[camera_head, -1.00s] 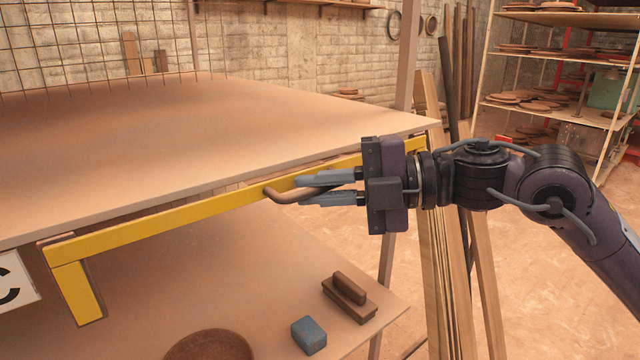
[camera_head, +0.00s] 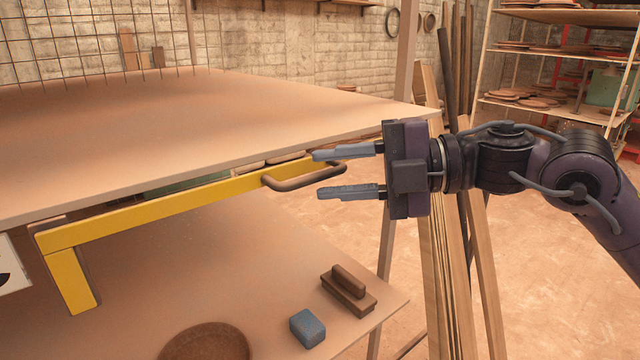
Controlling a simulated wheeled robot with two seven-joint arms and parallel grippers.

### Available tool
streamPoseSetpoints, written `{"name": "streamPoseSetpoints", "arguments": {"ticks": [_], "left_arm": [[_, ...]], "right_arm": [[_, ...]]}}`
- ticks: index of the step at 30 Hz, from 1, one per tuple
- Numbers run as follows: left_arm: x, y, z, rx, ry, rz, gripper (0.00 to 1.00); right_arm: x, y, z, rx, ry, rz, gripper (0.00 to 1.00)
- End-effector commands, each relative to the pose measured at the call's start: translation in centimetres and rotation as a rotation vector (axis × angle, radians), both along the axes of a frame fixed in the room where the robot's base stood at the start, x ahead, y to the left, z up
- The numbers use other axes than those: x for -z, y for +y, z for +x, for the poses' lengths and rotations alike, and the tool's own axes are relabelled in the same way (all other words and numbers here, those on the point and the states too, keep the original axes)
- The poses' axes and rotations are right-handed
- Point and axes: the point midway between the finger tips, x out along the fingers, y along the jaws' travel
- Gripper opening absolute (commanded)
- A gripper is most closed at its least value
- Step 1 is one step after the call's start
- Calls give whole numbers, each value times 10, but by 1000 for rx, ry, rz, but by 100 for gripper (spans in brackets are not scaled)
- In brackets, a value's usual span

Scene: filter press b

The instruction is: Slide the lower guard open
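The lower guard is a yellow frame (camera_head: 165,216) under the front edge of the upper tabletop, with a short leg (camera_head: 70,285) at its left end. A brown bar handle (camera_head: 300,182) sticks out from its front near the right. My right gripper (camera_head: 318,174) is open, its two blue-grey fingers spread above and below the right part of the handle. I see no finger pressing on the handle. The guard's far right end is hidden behind the gripper. My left gripper is not in view.
The upper tabletop (camera_head: 200,125) covers the guard from above. On the lower shelf (camera_head: 250,255) are a blue block (camera_head: 307,328), a brown wooden float (camera_head: 348,288) and a round brown dish (camera_head: 207,343). Upright boards (camera_head: 440,250) stand right of the table.

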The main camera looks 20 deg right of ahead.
Motion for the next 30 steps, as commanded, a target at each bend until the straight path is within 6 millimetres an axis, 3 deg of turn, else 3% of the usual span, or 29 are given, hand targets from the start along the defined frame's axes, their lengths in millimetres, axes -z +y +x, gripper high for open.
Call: {"name": "streamPoseSetpoints", "arguments": {"ticks": [1, 9, 30], "left_arm": [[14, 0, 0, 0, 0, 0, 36], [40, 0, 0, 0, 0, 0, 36], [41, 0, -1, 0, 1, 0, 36]], "right_arm": [[7, -9, -2, 6, 1, -2, 32], [-1, -41, -18, 2, 0, 0, 32], [-7, -47, -21, 0, 1, 0, 32]]}}
